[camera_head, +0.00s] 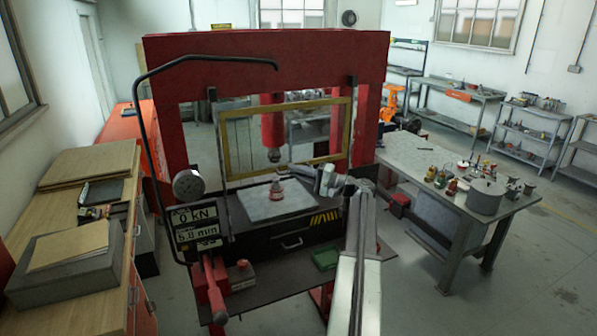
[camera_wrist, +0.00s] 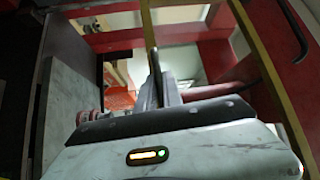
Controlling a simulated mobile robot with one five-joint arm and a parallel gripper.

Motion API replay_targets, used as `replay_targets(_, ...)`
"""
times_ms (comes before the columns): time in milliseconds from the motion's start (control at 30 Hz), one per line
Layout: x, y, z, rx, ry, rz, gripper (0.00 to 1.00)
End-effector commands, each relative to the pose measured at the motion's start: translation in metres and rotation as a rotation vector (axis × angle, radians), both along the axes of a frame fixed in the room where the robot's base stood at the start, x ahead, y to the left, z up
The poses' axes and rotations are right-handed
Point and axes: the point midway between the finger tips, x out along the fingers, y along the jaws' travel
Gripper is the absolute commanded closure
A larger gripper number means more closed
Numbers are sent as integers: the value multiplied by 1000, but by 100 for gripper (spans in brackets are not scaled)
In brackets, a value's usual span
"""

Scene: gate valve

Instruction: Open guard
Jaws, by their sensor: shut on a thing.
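The guard is a yellow-framed clear panel (camera_head: 228,150) across the front opening of the red press. Its frame tilts in the picture, and its lower bar is above the press's plate. My gripper (camera_head: 322,172) is at the lower right part of the guard. In the wrist view my gripper (camera_wrist: 154,70) is shut on a yellow frame bar (camera_wrist: 148,28), which runs up from the fingers. Another yellow bar (camera_wrist: 268,70) shows at the right.
The red press frame (camera_head: 265,47) surrounds the guard. A black bent bar (camera_head: 140,120) and a gauge with a readout (camera_head: 196,224) stand at the left. A loaded workbench (camera_head: 410,150) is at the right, a wooden bench (camera_head: 85,240) at the left. Floor at the right is clear.

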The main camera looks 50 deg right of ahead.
Motion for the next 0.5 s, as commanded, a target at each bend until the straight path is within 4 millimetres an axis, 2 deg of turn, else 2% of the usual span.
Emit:
replay_targets(167,0,2,-1,0,1,5,100)
replay_targets(200,0,2,-1,0,1,5,84)
replay_targets(267,0,2,-1,0,2,5,68)
replay_targets(500,0,1,-1,-1,1,2,68)
